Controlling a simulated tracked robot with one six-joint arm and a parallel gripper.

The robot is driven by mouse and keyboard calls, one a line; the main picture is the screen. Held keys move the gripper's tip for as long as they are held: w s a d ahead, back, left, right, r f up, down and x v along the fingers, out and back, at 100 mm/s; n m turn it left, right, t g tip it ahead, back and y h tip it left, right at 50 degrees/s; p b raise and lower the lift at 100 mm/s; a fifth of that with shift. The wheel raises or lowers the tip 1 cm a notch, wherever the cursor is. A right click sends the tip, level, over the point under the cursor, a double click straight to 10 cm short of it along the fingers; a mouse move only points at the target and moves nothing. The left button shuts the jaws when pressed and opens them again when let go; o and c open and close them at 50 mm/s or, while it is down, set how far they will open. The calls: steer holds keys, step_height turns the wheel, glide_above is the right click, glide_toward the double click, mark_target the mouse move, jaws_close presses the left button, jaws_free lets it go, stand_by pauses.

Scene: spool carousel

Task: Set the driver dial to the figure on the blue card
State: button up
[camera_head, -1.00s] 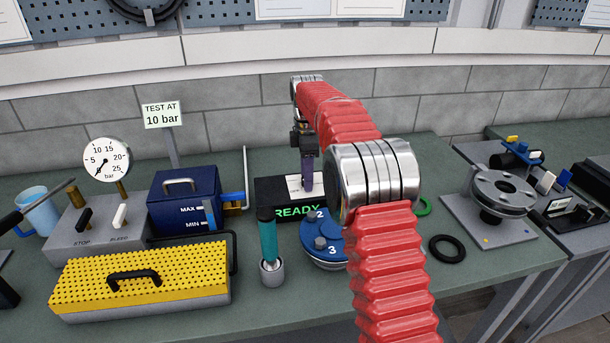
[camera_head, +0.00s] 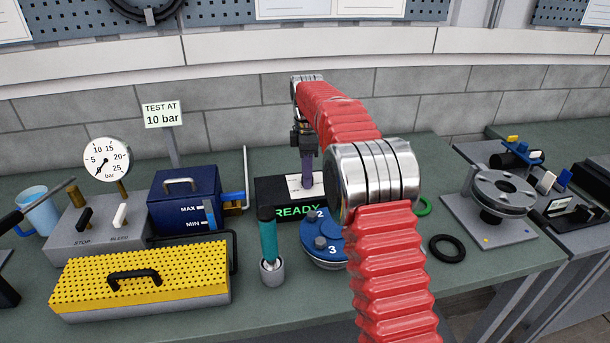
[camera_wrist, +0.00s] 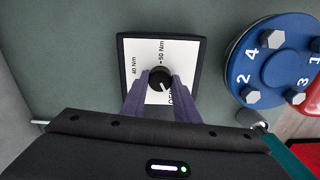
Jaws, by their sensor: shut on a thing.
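The driver box (camera_head: 262,190) is black, with a green READY display on its front and a white dial plate (camera_head: 294,184) on top. In the wrist view the dial plate (camera_wrist: 138,52) reads 40 Nm at the left, 50 Nm at the top and a partly hidden mark, apparently OFF, at the lower right. The black round dial knob (camera_wrist: 159,76) is at its middle, with a small pale line towards the lower right. My gripper (camera_wrist: 158,84), with purple fingers, is shut on the knob from above; it also shows in the head view (camera_head: 307,182). I see no blue card.
A blue disc with numbered bolts (camera_head: 322,250) stands close in front of the box. A teal-handled tool (camera_head: 268,242) stands upright in a holder left of it. A dark blue tank (camera_head: 185,200) is left of the box. A black ring (camera_head: 447,249) lies to the right.

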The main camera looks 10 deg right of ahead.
steer(key=m, duration=0.6)
steer(key=shift+w+m, duration=0.1)
steer(key=shift+m, duration=0.2)
steer(key=m, duration=0.7)
steer(key=shift+d, duration=0.15)
steer(key=m, duration=0.7)
steer(key=shift+m, duration=0.3)
steer(key=m, duration=0.6)
steer(key=o, duration=1.1)
steer(key=shift+c, duration=0.2)
